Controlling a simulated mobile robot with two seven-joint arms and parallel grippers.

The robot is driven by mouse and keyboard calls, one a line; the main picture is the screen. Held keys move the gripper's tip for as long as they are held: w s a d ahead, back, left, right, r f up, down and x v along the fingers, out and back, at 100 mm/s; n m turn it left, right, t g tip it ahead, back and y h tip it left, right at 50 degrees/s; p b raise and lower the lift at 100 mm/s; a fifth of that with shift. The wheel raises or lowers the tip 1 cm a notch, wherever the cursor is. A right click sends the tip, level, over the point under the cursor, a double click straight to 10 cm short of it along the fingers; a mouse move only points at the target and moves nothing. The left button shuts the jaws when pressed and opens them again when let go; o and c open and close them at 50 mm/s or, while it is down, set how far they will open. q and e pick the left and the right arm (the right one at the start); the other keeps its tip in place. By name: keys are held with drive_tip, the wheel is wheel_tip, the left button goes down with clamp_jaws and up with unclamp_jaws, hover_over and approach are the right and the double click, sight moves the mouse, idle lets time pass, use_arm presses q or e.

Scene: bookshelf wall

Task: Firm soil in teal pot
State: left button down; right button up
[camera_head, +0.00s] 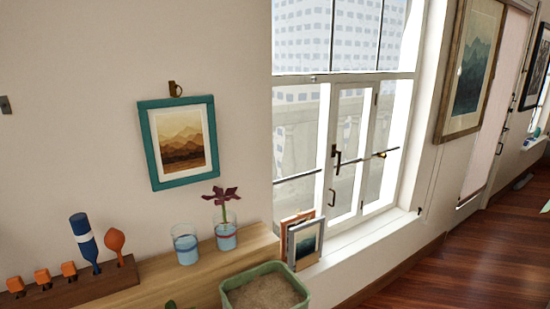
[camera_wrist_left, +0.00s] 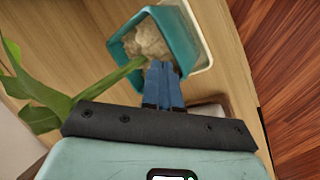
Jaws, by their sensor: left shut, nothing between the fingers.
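In the left wrist view a teal pot (camera_wrist_left: 195,50) holds pale, lumpy soil (camera_wrist_left: 147,40). A green stem runs from the soil to broad leaves (camera_wrist_left: 38,98) at the left. My left gripper (camera_wrist_left: 162,66) has its blue fingers together with nothing between them. The fingertips overlap the near edge of the soil inside the pot; I cannot tell whether they touch it. In the head view a pale green planter (camera_head: 230,300) with brownish soil stands at the bottom; I cannot tell whether it is the same pot. Neither gripper shows in the head view.
A wooden shelf top (camera_head: 150,285) carries a glass with blue contents (camera_head: 185,247), a glass with a dark red flower (camera_head: 226,238) and a tool rack (camera_head: 75,290). Small framed pictures (camera_head: 303,243) lean by the window. Wooden floor (camera_head: 450,265) is open at the right.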

use_arm(q)
drive_tip(key=shift+f, duration=0.2)
drive_tip(key=shift+f+b, duration=0.35)
drive_tip(key=shift+f, duration=0.4)
idle(0.5)
drive_tip(key=shift+r, duration=0.15)
drive_tip(key=shift+r+p, duration=0.3)
drive_tip(key=shift+r, duration=0.35)
drive_tip(key=shift+w, duration=0.15)
drive_tip(key=shift+w, duration=0.25)
drive_tip(key=shift+d+f+b, duration=0.1)
drive_tip(key=shift+f+b, duration=0.45)
drive_tip(key=shift+f, duration=0.4)
